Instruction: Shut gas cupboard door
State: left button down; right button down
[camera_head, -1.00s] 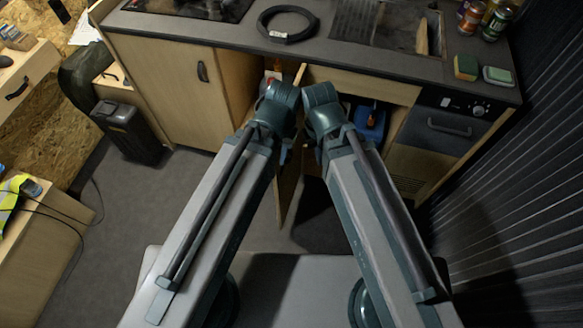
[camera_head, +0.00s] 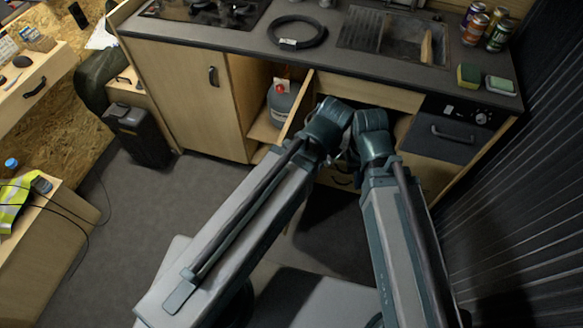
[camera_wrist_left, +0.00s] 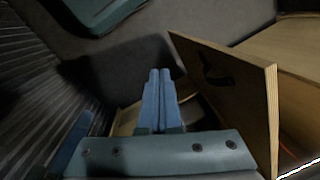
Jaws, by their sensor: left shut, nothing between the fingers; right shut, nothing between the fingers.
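The gas cupboard door (camera_head: 296,112) stands open and shows nearly edge-on in the head view, beside the open cupboard bay. A grey gas bottle (camera_head: 284,101) with a red top sits inside that bay. In the left wrist view the wooden door panel (camera_wrist_left: 240,95) stands right of the fingers, with its dark handle (camera_wrist_left: 216,72) on its face. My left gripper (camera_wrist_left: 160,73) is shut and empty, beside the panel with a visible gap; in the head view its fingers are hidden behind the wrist. My right gripper (camera_head: 352,157) is shut and empty, mostly hidden below its wrist.
The worktop (camera_head: 225,40) above carries a black hose ring (camera_head: 297,32), a hob, a sink, a sponge and several cans. Clear floor (camera_head: 150,220) lies left of my arms.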

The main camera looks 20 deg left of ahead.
pick_arm(q)
jog(key=w+a+f+m+y+b, duration=0.1)
jog(key=w+a+f+m+b, duration=0.4)
jog(key=a+f+m+b, duration=0.4)
jog(key=shift+w+f+m+b, duration=0.25)
jog(key=shift+f+m+b, duration=0.9)
jog(key=shift+m, duration=1.05)
jog(key=shift+r, duration=0.1)
